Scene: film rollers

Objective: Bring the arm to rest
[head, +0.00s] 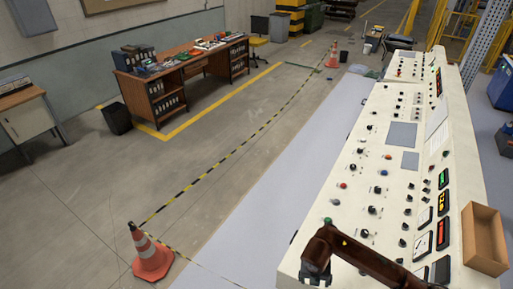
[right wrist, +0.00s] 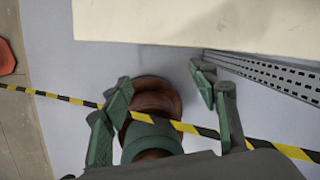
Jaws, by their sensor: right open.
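My right gripper (right wrist: 163,82) shows in the right wrist view with its green fingers spread apart. Nothing is held between them. Beyond the fingers is a reddish-brown rounded part with a green band, which looks like part of my own body. In the head view my brown right arm comes in at the bottom right, bent over the near end of the control console (head: 345,210). Its gripper cannot be made out there. My left arm and gripper are not in view.
An open cardboard box (head: 484,238) sits at the console's right edge. An orange traffic cone (head: 150,255) holds a yellow-black barrier tape (head: 215,172), which also crosses the right wrist view (right wrist: 185,127). A wooden desk (head: 185,72) stands far left. The floor between is clear.

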